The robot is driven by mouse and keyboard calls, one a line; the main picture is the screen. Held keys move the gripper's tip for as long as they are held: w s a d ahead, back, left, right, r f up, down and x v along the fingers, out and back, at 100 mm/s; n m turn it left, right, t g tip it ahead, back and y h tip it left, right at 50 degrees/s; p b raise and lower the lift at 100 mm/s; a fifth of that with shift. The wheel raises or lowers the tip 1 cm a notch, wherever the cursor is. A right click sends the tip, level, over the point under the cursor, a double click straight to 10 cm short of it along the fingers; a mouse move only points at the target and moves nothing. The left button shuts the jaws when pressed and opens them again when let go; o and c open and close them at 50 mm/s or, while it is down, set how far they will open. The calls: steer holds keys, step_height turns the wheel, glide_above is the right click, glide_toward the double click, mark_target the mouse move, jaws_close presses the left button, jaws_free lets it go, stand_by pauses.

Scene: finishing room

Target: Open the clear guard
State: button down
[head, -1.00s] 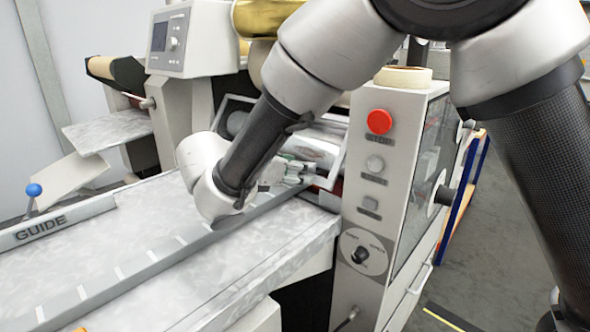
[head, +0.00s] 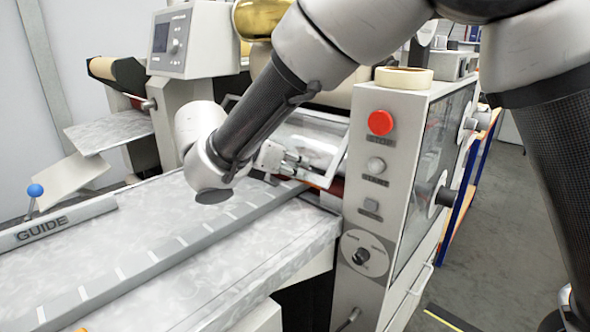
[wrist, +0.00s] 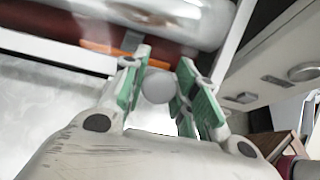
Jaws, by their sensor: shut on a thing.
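The clear guard (head: 313,142) is a see-through panel with a pale frame, in front of the rollers, left of the button panel. My gripper (head: 296,167) is at its lower front, and my arm hides the guard's left part in the head view. In the wrist view my gripper's green-padded fingers (wrist: 158,92) are closed around a round grey knob (wrist: 158,86). The knob lies in front of an orange strip (wrist: 97,47) along the guard's lower edge. How far the guard is tilted is hard to tell.
The button panel (head: 375,225) with a red stop button (head: 380,122) stands close to the right of my gripper. A tape roll (head: 403,79) lies on top of it. The feed table (head: 150,225) with its guide bar (head: 60,228) extends left. Floor is free at right.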

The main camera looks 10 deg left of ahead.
step_height(320, 180, up, 17)
steer(key=g+y, duration=0.6)
steer(key=g, duration=0.3)
steer(key=shift+w, duration=0.15)
steer(key=shift+d+r, duration=0.1)
steer(key=c, duration=1.1)
jaws_free()
steer(key=shift+c, duration=0.2)
step_height(320, 180, up, 7)
steer(key=shift+r, duration=0.2)
